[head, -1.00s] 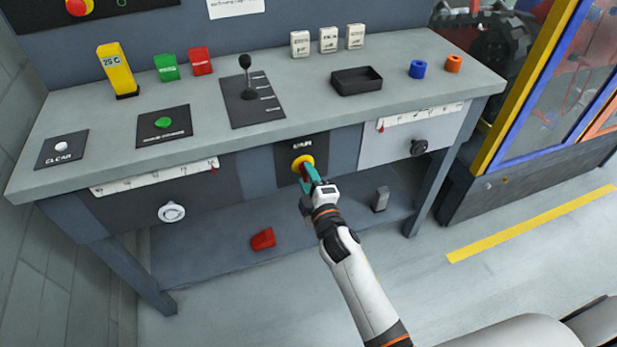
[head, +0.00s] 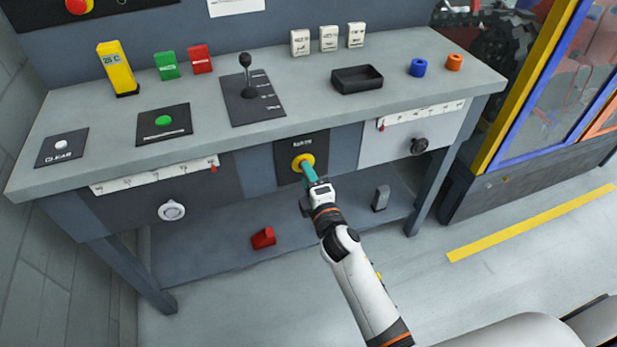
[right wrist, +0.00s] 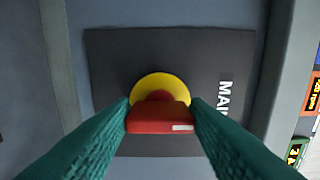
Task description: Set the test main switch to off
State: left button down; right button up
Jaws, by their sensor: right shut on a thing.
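The main switch is a yellow disc (head: 303,161) with a red handle, on a dark plate (head: 289,148) on the bench front. The right wrist view shows the red handle (right wrist: 158,118) in front of the yellow disc (right wrist: 158,84), with part of a "MAIN" label (right wrist: 224,98) turned sideways. My right gripper (head: 309,174) is at the switch; its teal fingers (right wrist: 160,108) are shut on the handle from both sides. The head view mostly hides the handle behind the fingers. My left gripper is not in view.
A lever (head: 247,80), a black tray (head: 357,80) and other items stand on the bench top. A red block (head: 263,237) and a grey block (head: 380,198) lie on the lower shelf.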

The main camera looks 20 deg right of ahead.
jog(key=o, duration=1)
jog(key=s, duration=1.2)
jog(key=shift+d, duration=0.2)
